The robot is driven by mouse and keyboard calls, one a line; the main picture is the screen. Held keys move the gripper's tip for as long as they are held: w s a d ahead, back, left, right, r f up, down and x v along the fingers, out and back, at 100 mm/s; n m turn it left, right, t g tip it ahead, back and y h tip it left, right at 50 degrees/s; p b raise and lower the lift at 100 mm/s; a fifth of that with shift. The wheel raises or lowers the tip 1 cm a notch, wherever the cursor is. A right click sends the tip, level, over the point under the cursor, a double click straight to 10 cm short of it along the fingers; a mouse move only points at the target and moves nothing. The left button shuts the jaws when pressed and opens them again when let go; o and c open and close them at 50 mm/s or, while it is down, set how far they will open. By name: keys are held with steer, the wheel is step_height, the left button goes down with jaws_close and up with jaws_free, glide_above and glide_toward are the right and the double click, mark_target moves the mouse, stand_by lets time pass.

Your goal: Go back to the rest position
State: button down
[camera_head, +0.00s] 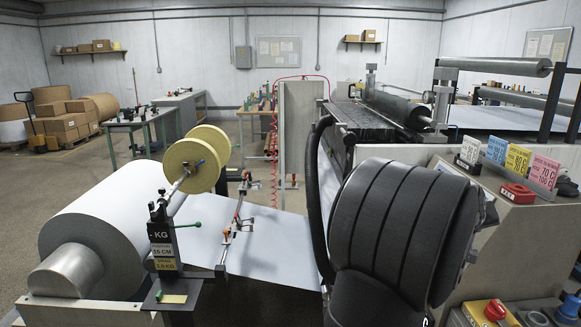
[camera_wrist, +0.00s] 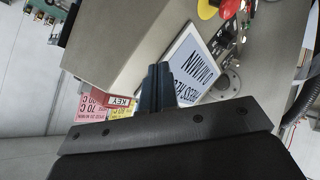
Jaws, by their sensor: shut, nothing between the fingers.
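My gripper (camera_wrist: 159,70) shows in the wrist view with its two dark fingers together, shut and empty. It is in front of a beige machine housing (camera_wrist: 125,50) and a white panel with dark lettering (camera_wrist: 192,65); I cannot tell the distance. It touches nothing that I can make out. In the head view my black arm fills the right centre foreground, and the gripper itself is hidden there.
Open floor (camera_head: 45,185) lies behind the roll.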

steer(key=w+a+r+t, duration=0.1)
steer(key=w+r+t, duration=0.1)
steer(key=w+r, duration=0.5)
steer(key=shift+m+t, duration=0.7)
steer(key=shift+m, duration=0.1)
steer(key=shift+w+a+f, duration=0.4)
steer(key=shift+a+f, duration=0.1)
steer(key=shift+f, duration=0.15)
steer(key=shift+w+a+f, duration=0.45)
steer(key=shift+f, duration=0.2)
steer(key=shift+w+a+f, duration=0.4)
steer(key=shift+a+f, duration=0.1)
steer(key=shift+f, duration=0.15)
steer(key=c, duration=2.1)
jaws_free()
